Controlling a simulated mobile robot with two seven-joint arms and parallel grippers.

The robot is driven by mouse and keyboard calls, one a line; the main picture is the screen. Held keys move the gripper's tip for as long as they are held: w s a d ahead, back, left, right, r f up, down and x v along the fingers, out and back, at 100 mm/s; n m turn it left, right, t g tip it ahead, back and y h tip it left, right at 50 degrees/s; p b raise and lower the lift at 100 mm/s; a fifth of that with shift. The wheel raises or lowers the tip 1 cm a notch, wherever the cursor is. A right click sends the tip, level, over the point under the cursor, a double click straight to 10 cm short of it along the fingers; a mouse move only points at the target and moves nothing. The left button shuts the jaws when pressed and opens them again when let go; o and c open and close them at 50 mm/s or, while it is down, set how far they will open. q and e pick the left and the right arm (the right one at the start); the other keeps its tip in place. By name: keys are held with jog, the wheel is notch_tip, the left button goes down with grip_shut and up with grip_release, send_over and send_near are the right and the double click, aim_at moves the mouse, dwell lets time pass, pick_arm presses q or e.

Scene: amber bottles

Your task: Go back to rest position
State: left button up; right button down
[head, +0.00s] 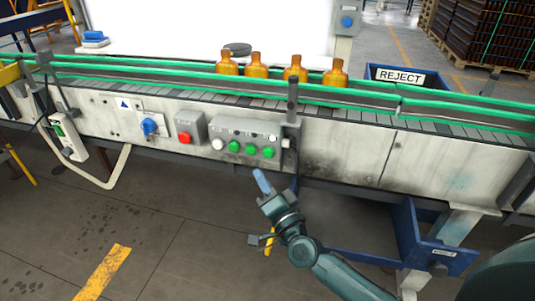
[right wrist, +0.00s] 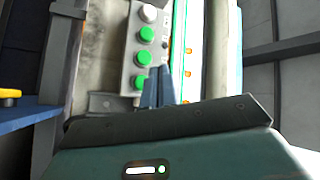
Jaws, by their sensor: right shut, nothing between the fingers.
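My right gripper (head: 262,183) is shut and empty, in front of the conveyor's lower side panel, below the button box (head: 240,137). In the right wrist view its fingers (right wrist: 158,87) point toward the button box (right wrist: 147,45) with its green and white buttons. I cannot tell from that view how near they are to it, but the head view shows no contact. My left gripper is not in view.
Several amber bottles (head: 295,70) stand upright on the conveyor (head: 440,117). A blue REJECT bin (head: 395,76) stands behind it. Left of the button box are a red button (head: 184,138) and a blue knob (head: 149,126). The floor (head: 190,240) before the conveyor is clear at left.

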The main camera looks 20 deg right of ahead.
dwell(0.4)
jog(key=s+a+f+n+g+y+p, duration=0.2)
jog(key=s+f+n, duration=0.15)
jog(key=s, duration=0.25)
jog(key=s+a+f+n+g+y+p, duration=0.1)
jog(key=s+a+f+n+g, duration=0.15)
jog(key=s+n, duration=0.2)
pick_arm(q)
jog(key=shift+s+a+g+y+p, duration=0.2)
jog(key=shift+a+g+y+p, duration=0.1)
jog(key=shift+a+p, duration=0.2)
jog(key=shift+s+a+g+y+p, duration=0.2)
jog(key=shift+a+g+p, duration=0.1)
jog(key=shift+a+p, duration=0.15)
pick_arm(e)
jog(key=s+d+f+n+g+h, duration=0.1)
jog(key=s+f+n+g, duration=0.1)
jog(key=s, duration=0.4)
jog(key=s+d+f+n+g+h, duration=0.2)
jog(key=s+f+g, duration=0.1)
jog(key=s, duration=0.3)
jog(key=shift+s+f+n, duration=0.3)
jog(key=shift+s+f, duration=0.1)
jog(key=shift+f, duration=0.2)
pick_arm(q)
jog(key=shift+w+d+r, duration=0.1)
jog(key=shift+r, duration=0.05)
